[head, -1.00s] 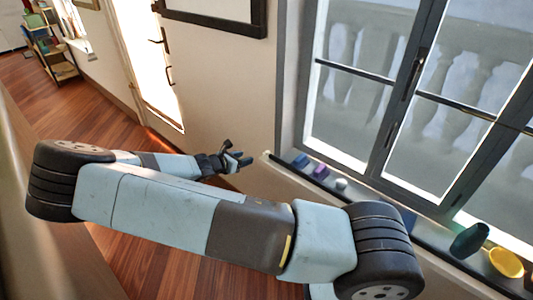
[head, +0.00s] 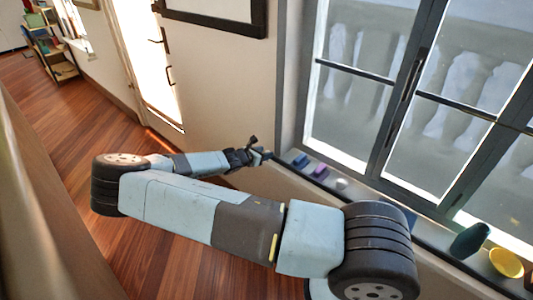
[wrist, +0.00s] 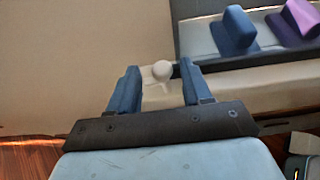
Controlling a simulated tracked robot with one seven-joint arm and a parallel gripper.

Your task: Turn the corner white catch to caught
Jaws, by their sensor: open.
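The corner white catch (wrist: 161,70) shows in the wrist view as a small white piece with a round knob and a short stem, at the near left end of the window sill. My gripper (wrist: 159,80) is open, and its two blue fingers stand to the left and right of the catch in that picture. I cannot tell whether either finger touches it. In the head view my gripper (head: 262,154) is at the sill's left corner and hides the catch.
Floor to the left is clear.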

